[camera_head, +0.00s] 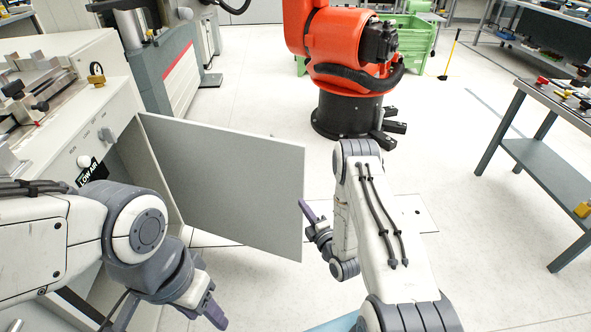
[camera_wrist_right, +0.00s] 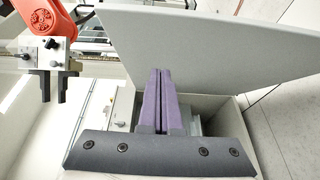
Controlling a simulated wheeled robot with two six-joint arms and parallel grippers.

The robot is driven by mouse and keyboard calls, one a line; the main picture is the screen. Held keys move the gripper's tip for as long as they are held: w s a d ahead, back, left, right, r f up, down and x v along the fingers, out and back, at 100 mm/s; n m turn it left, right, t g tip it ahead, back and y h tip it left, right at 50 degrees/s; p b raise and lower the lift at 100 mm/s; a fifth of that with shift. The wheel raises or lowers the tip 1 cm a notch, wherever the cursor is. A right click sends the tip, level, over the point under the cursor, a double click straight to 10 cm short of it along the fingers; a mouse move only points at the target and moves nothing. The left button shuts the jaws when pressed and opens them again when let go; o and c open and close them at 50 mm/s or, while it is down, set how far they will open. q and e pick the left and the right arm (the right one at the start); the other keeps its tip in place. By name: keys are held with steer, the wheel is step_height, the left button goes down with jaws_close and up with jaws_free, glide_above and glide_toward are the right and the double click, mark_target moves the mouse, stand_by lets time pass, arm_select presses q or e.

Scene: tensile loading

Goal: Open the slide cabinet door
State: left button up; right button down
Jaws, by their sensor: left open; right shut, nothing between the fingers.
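The slide cabinet door (camera_head: 230,185), a flat grey panel, stands swung out from the white cabinet (camera_head: 75,130); its hinge side is at the left. My right gripper (camera_head: 305,208) is shut and empty, with its purple fingers beside the door's free edge; I cannot tell whether they touch it. In the right wrist view the shut fingers (camera_wrist_right: 159,75) appear against the door panel (camera_wrist_right: 220,45), with the cabinet's opening behind them. My left gripper (camera_head: 212,300) is open and empty, low in front of the cabinet. Most of the cabinet's inside is hidden by the door and my left arm.
An orange robot arm on a black base (camera_head: 350,110) stands beyond the door. A grey machine (camera_head: 165,70) stands behind the cabinet. A workbench (camera_head: 555,105) with small parts is at the right. The floor (camera_head: 440,150) between the orange robot and the bench is clear.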

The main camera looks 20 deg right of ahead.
glide_toward(291, 172)
steer(key=w+a, duration=0.3)
steer(key=shift+w+d, duration=1.15)
steer(key=shift+w, duration=0.25)
